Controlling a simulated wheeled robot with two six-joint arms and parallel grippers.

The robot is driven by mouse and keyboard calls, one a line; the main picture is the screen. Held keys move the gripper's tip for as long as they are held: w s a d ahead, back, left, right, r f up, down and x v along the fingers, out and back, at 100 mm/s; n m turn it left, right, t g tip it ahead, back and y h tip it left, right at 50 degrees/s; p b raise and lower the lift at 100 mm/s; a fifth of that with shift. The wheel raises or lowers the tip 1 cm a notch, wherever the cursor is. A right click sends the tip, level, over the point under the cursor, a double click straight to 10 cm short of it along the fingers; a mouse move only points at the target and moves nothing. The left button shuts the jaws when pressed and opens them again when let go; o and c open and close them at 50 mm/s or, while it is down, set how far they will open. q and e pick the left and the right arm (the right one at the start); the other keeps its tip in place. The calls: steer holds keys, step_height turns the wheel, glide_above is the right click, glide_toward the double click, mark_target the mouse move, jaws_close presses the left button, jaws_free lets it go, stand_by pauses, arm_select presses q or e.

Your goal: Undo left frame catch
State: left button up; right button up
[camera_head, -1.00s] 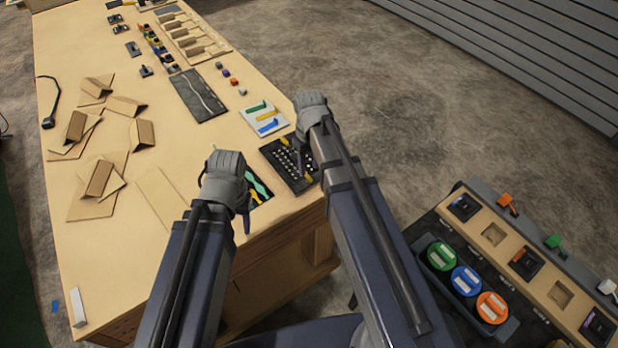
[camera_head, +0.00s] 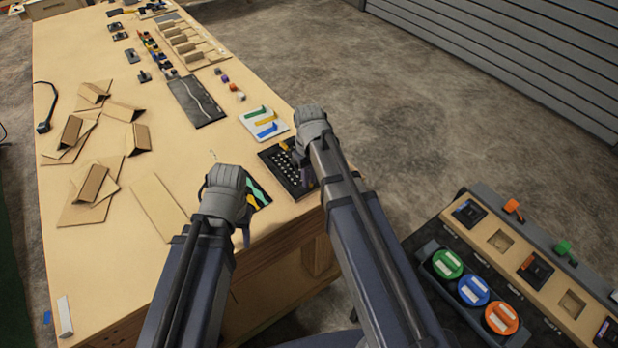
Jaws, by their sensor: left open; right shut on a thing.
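A black panel (camera_head: 277,166) with rows of pale dots lies near the table's right edge; I take it for the framed console. A small yellow piece (camera_head: 284,146) shows at its far edge. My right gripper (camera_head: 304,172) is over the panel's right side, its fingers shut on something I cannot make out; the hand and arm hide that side. My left gripper (camera_head: 245,232) is open, pointing down beside a dark sheet with green and yellow shapes (camera_head: 256,192), partly hidden by the hand. No left frame catch can be told apart.
A white tray (camera_head: 257,112) with green, yellow and blue pieces lies beyond the panel. Folded cardboard (camera_head: 92,183) covers the table's left part. A second console (camera_head: 500,240) with green, blue and orange round parts stands lower right, off the table.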

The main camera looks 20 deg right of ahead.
jaws_close()
steer(key=m, duration=0.3)
steer(key=shift+m, duration=0.4)
steer(key=m, duration=0.9)
steer(key=shift+m, duration=2.5)
